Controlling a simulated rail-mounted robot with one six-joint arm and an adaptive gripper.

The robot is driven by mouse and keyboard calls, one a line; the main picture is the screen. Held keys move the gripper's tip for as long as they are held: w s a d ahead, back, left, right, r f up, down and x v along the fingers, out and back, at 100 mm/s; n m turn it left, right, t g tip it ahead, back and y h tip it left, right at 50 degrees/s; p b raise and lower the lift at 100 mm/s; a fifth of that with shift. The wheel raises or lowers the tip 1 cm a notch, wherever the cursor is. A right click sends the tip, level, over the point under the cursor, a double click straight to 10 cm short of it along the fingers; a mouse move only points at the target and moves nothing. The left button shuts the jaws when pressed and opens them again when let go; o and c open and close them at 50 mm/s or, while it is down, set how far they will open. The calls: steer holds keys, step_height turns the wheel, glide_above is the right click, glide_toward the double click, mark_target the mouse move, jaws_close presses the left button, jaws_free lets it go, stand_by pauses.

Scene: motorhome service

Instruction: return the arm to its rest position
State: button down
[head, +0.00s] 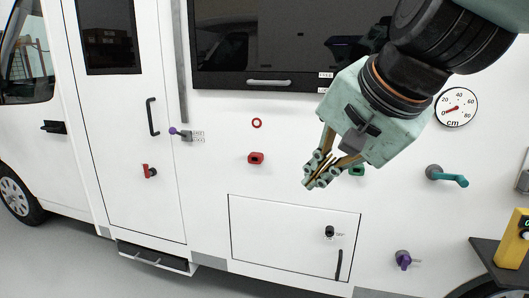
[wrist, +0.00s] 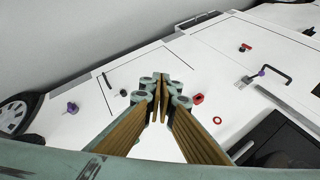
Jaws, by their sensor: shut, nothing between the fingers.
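In the head view the gripper partly covers a green fitting (head: 357,170) on the wall.
The wall carries a red fitting (head: 256,158), a red ring (head: 257,123), a teal handle (head: 448,176), a purple knob (head: 404,260) and a round gauge (head: 456,107). A lower hatch (head: 280,237) and a door (head: 130,190) appear closed. A yellow device (head: 513,240) stands on a dark shelf at right.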

steer(key=s+d+f+n+g+h, duration=0.1)
steer(key=s+d+f+n, duration=0.1)
steer(key=s, duration=0.6)
steer(key=s+d+f+n+g+h, duration=0.1)
steer(key=s+d+f+n, duration=0.2)
steer(key=s, duration=0.5)
steer(key=s+d+f+n+g+h, duration=0.1)
steer(key=s+d+f+n, duration=0.2)
steer(key=s+d, duration=0.3)
steer(key=shift+s+f+b, duration=0.35)
steer(key=shift+s+f, duration=0.35)
steer(key=shift+s, duration=0.45)
steer(key=shift+a+f, duration=0.1)
steer(key=shift+f+b, duration=0.15)
steer(key=shift+b, duration=0.15)
steer(key=shift+f+b, duration=0.7)
steer(key=shift+f, duration=0.05)
steer(key=shift+r, duration=0.15)
step_height(320, 180, up, 7)
steer(key=p, duration=0.7)
